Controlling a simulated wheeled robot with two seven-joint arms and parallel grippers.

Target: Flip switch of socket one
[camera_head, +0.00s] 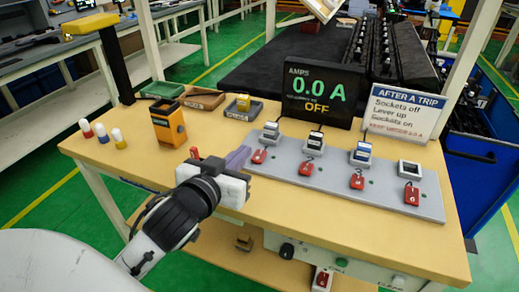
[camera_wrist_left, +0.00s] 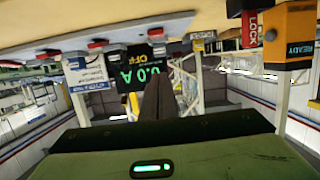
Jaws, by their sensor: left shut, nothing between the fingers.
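A grey socket strip (camera_head: 330,184) lies on the workbench. It bears several sockets, each with a red switch in front: the leftmost switch (camera_head: 258,156), then others (camera_head: 306,168), (camera_head: 357,181) and (camera_head: 411,197). The switch numbers are too small to read surely. My left gripper (camera_head: 239,157) is just left of the strip's left end, close to the leftmost switch but apparently apart from it. In the left wrist view its dark fingers (camera_wrist_left: 159,97) are together and empty; that view looks upside down, with red switches (camera_wrist_left: 157,33) along the top. My right gripper is not in view.
A display (camera_head: 320,95) reads 0.0 A and OFF. An instruction sign (camera_head: 405,112) stands right of it. An orange box (camera_head: 170,124), small trays (camera_head: 204,99) and several capped pegs (camera_head: 102,133) stand at the left.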

